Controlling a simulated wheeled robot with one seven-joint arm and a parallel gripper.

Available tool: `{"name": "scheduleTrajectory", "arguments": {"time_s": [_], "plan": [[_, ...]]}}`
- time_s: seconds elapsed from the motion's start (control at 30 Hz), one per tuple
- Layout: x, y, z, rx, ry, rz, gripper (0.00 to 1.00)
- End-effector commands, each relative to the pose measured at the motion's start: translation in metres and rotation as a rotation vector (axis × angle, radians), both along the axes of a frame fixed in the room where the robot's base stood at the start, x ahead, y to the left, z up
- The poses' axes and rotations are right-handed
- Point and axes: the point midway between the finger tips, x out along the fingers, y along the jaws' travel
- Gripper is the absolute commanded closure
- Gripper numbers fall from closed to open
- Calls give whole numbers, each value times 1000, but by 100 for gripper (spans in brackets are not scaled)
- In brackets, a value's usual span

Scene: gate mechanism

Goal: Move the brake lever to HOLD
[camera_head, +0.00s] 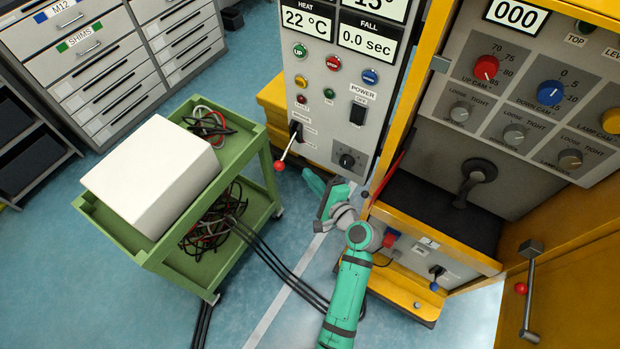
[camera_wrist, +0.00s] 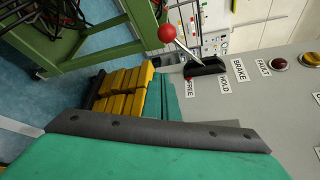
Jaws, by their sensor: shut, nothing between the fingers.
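In the wrist view the lever (camera_wrist: 184,49) rises from a black mount beside the FREE (camera_wrist: 190,87), HOLD (camera_wrist: 226,84) and BRAKE (camera_wrist: 240,69) labels. I cannot tell which label it points to. My green gripper (camera_head: 321,191) is shut and empty, below and right of the ball, apart from it.
A green cart (camera_head: 150,252) with a white box (camera_head: 152,178) and cables stands left of the panel. The yellow machine frame (camera_head: 405,285), with its dark shelf, is close on the right of my arm. Blue floor is open in front, crossed by black cables (camera_head: 275,262).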

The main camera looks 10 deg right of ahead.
Motion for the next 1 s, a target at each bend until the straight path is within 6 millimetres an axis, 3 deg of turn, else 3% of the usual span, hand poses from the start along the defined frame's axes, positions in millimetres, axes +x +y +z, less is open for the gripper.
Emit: {"name": "scheduleTrajectory", "arguments": {"time_s": [0.1,0.43,0.7,1.0], "plan": [[21,8,-4,0,0,1,100],[64,25,-14,-1,-1,1,100],[45,46,-2,-1,1,1,100],[40,53,3,0,0,-1,100]]}}
